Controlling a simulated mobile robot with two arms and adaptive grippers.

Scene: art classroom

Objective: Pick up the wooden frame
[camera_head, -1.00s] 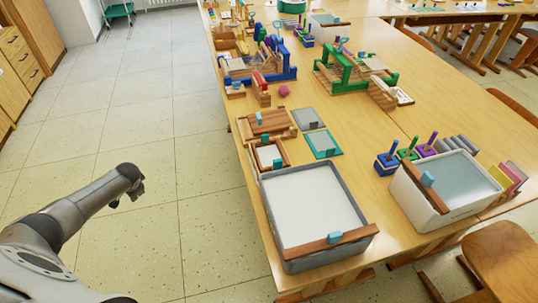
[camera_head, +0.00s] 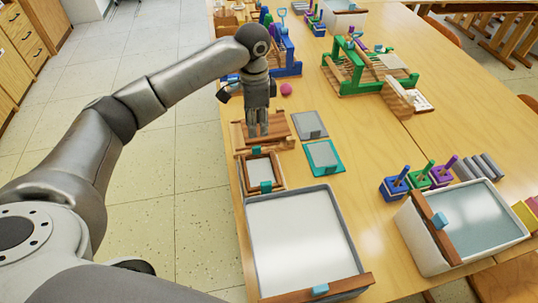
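My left gripper (camera_head: 258,132) points down over this wooden tray, behind the small frame. Its fingers look close together, and I cannot tell whether they touch the tray or how far they are open. My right gripper is not in view.
A large grey tub (camera_head: 349,235) with a wooden bar stands in front of the frame. A grey panel (camera_head: 309,125) and a teal-edged panel (camera_head: 323,157) lie to the right. Green (camera_head: 352,75) and blue looms stand farther back. Open floor lies left.

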